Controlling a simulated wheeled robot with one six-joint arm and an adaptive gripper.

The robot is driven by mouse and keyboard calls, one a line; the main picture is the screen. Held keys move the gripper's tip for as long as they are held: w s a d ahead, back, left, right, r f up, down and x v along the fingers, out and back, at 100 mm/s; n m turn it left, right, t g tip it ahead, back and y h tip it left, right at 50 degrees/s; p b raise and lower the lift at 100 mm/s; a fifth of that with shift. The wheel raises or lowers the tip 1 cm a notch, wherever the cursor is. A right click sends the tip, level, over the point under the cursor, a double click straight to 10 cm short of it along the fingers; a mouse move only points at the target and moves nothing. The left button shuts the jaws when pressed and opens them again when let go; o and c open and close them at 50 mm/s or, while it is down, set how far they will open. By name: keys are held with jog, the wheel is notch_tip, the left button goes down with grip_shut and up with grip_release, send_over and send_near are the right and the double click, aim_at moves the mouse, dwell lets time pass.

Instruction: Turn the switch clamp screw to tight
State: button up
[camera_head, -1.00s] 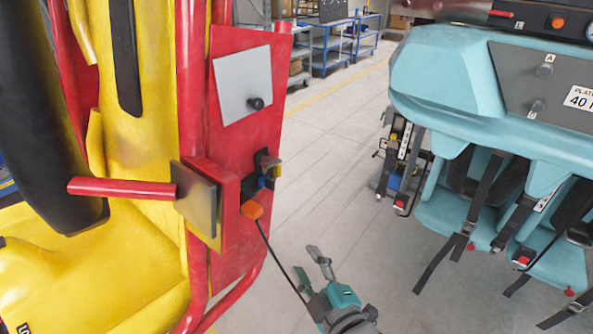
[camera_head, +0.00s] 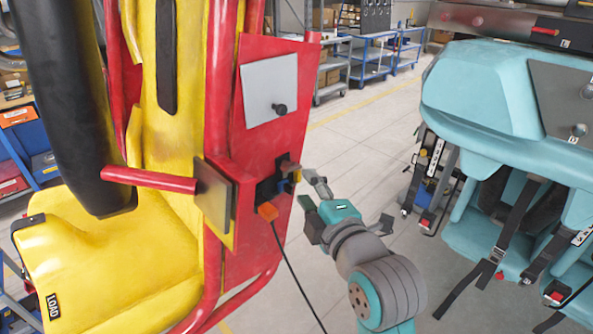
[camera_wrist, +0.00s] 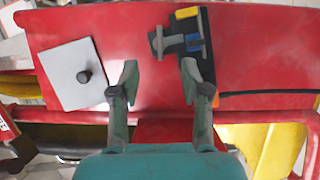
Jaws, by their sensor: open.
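The switch (camera_head: 272,188) is a dark block with blue and yellow parts on the side of the red panel (camera_head: 262,140). A grey-brown T-shaped piece (camera_head: 287,167), which looks like the clamp screw, sticks out from it. It also shows in the wrist view (camera_wrist: 158,43), above the gap between my fingers and left of the blue part. My gripper (camera_head: 311,196) is open and empty, just right of the switch in the head view. In the wrist view, my gripper (camera_wrist: 160,76) has its fingers apart, seemingly not touching the screw. The screw's tightness cannot be told.
An orange plug (camera_head: 268,211) with a black cable hangs below the switch. A grey plate (camera_head: 269,90) with a black knob is above. A red bar (camera_head: 150,180) juts left. Teal seats (camera_head: 490,95) stand right; open floor lies between.

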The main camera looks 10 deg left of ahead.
aim_at(294, 170)
jog(key=x, duration=0.7)
jog(key=shift+w+a, duration=0.15)
jog(key=shift+w, duration=0.15)
grip_shut()
